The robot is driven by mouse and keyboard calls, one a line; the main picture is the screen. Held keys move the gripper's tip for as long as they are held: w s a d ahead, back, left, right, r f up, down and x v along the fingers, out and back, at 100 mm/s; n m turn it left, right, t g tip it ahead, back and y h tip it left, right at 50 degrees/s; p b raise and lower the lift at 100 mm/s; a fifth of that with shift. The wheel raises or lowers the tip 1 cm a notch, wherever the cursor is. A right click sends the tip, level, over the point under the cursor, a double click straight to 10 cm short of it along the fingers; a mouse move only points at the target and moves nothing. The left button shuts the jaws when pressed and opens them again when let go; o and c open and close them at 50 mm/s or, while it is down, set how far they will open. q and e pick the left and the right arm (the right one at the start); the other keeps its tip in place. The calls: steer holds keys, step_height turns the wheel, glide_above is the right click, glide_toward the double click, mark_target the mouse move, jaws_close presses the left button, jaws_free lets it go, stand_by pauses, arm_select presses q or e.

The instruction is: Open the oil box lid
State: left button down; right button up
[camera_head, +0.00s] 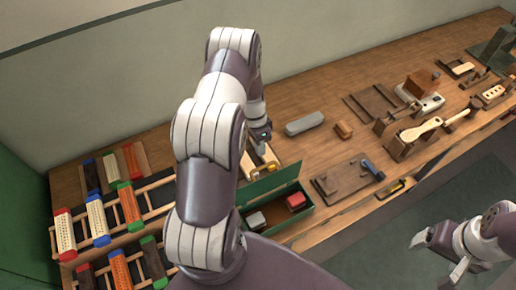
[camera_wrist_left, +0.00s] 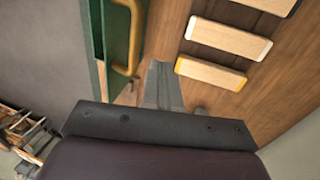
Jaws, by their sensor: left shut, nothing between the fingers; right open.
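The green oil box (camera_head: 284,222) stands near the front edge of the bench, partly hidden by my left arm. Its green lid (camera_head: 270,184) is raised along the back side, and the inside shows a red block (camera_head: 296,201) and a grey block (camera_head: 256,220). My left gripper (camera_head: 262,140) is behind the raised lid, shut and empty. In the left wrist view its closed fingers (camera_wrist_left: 163,86) are beside a green panel with a brass handle (camera_wrist_left: 128,40), apart from the handle. My right gripper (camera_head: 439,256) is open and empty at the lower right, away from the box.
Pale wooden blocks (camera_wrist_left: 228,38) lie near the left gripper. Racks of coloured-end brushes (camera_head: 97,218) stand at the left. A grey block (camera_head: 304,123), a board with a blue-handled tool (camera_head: 343,178) and wooden tools (camera_head: 420,130) lie to the right. Bare bench lies between them.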

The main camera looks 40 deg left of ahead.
arm_select(q)
steer(key=shift+b+v, duration=1.8)
steer(key=shift+v, duration=3.3)
steer(key=s+d+n+t+y+b, duration=0.2)
steer(key=s+d+n+b, duration=0.3)
steer(key=s+d, duration=0.7)
steer(key=shift+s+d+f+t+y+b, duration=0.3)
steer(key=shift+d+b, duration=0.65)
steer(key=shift+d, duration=1)
arm_select(e)
step_height(320, 180, down, 10)
steer(key=shift+a+f, duration=0.25)
steer(key=shift+a, duration=0.05)
